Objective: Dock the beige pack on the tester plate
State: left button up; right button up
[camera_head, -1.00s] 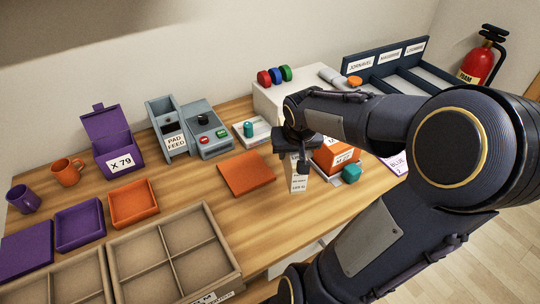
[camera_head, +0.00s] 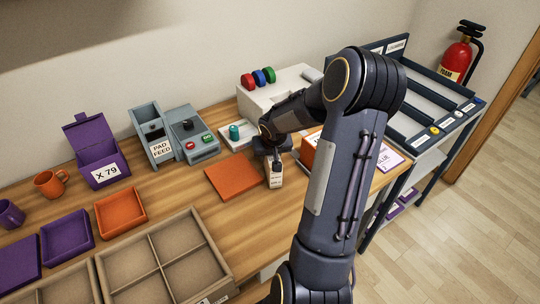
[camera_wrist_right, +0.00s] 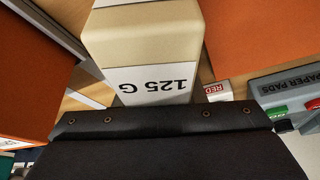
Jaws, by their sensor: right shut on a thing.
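The beige pack with a white "125 G" label (camera_wrist_right: 145,55) is in my right gripper, seen close up in the right wrist view. In the head view the pack (camera_head: 275,174) hangs upright below my right gripper (camera_head: 274,156), just right of the flat orange plate (camera_head: 235,177). My right gripper is shut on it; the fingertips are largely hidden. I cannot tell whether the pack's bottom touches the table. No plate is marked as the tester; a pale flat unit (camera_head: 236,142) with a teal cylinder (camera_head: 234,131) lies behind. My left gripper is out of view.
A grey pad feeder (camera_head: 152,138) and a button unit (camera_head: 196,140) stand behind left. A divided tray (camera_head: 160,262) fills the front left. Bare wood lies before the orange plate.

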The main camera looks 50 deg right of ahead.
jog(key=shift+f, duration=0.2)
jog(key=o, duration=1.2)
jog(key=shift+r, duration=0.1)
